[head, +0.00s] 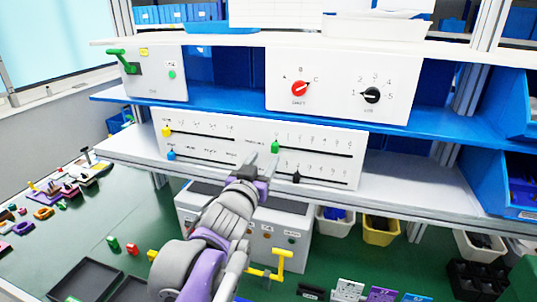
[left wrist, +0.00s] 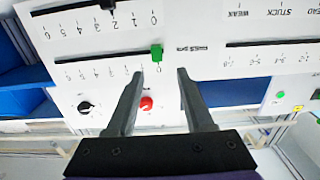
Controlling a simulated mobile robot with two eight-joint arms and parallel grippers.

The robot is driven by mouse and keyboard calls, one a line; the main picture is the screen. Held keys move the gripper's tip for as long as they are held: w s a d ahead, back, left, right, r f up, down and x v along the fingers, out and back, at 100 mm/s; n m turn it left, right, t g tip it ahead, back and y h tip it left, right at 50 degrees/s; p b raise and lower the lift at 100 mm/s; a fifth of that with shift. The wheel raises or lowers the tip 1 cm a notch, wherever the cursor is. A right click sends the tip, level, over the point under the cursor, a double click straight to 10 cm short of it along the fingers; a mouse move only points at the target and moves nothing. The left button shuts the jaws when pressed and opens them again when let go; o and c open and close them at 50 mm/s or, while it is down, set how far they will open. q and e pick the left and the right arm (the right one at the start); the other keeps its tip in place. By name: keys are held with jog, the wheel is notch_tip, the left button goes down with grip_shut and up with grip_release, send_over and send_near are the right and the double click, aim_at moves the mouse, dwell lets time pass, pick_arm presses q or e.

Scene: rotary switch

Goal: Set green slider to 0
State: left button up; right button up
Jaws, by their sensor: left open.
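The green slider (head: 275,147) is at the left end of its slot on the white slider panel (head: 215,157), by the 0 mark in the head view. The left wrist view is upside down; there the green slider (left wrist: 157,53) is at the right end of its slot, next to the 0. My left gripper (head: 256,171) is open and empty, just below and left of the green slider in the head view. In the left wrist view its two fingertips (left wrist: 161,74) point at the panel, with the green slider just beyond the gap. My right gripper is not in view.
Yellow (head: 167,131), blue (head: 171,155) and black (head: 296,177) sliders share the panel. Above are a red knob (head: 300,89), a black knob (head: 372,95) and a green lever (head: 122,57). A box with a yellow handle (head: 279,260) stands below the shelf.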

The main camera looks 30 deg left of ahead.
pick_arm(q)
jog(key=v, duration=0.4)
jog(key=shift+s, duration=0.4)
jog(key=s+d+f+g+h, duration=0.1)
jog(key=s+d+f+g, duration=0.15)
jog(key=f, duration=0.55)
jog(key=s+d+f+g, duration=0.1)
jog(key=s+f+g, duration=0.15)
jog(key=f, duration=0.65)
jog(key=s+d+f+m+g+h, duration=0.1)
jog(key=s+d+f+g, duration=0.2)
jog(key=s+f, duration=0.3)
jog(key=s+d+f+m+g+h, duration=0.1)
jog(key=s+d+f+g, duration=0.3)
jog(key=f, duration=0.6)
jog(key=shift+s+d+f+m+h, duration=0.15)
jog(key=shift+s+d+m+h, duration=0.25)
jog(key=shift+s+d+h, duration=0.5)
